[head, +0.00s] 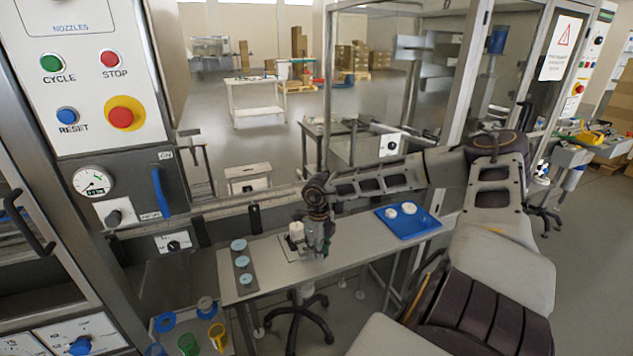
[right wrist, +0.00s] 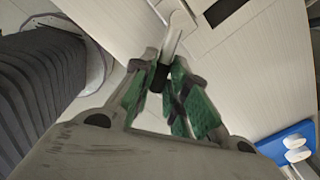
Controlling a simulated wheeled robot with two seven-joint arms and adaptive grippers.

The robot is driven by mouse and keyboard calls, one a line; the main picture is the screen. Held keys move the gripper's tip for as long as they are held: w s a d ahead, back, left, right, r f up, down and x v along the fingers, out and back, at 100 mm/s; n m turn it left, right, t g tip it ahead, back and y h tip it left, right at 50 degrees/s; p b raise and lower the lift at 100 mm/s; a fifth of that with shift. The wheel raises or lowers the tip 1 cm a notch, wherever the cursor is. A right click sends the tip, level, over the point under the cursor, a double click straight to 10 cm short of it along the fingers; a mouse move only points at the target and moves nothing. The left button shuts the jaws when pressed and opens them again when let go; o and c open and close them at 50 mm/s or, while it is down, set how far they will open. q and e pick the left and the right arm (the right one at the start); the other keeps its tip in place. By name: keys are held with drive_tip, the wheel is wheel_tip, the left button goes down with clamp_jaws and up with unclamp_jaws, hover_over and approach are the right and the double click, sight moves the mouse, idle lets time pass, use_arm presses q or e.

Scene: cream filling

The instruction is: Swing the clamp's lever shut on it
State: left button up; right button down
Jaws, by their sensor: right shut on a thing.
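My right gripper (head: 322,250) reaches down over the bench beside a small white piece (head: 296,229) standing on a grey plate (head: 287,248). In the right wrist view its green-padded fingers (right wrist: 172,88) are closed around a black grip, which I take for the end of the clamp's lever (right wrist: 161,77). A pale metal bar (right wrist: 173,40) runs from the grip up toward the top of that view. The rest of the clamp is mostly hidden by the gripper, so I cannot tell whether it touches the white piece. My left gripper is not in view.
A blue tray (head: 425,231) with white round pieces lies on the bench's right part. A dark strip (head: 243,282) with several pale blue discs lies at its left. The control panel (head: 75,110) rises at the left. Bare bench top (head: 345,248) shows between gripper and tray.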

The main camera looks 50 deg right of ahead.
drive_tip(key=shift+w+d+r+n, duration=0.1)
drive_tip(key=shift+d+n, duration=0.15)
drive_tip(key=shift+n, duration=0.25)
drive_tip(key=c, duration=1.4)
unclamp_jaws()
drive_tip(key=shift+a+r, duration=0.15)
drive_tip(key=shift+r, duration=5.8)
drive_tip(key=shift+f, duration=0.1)
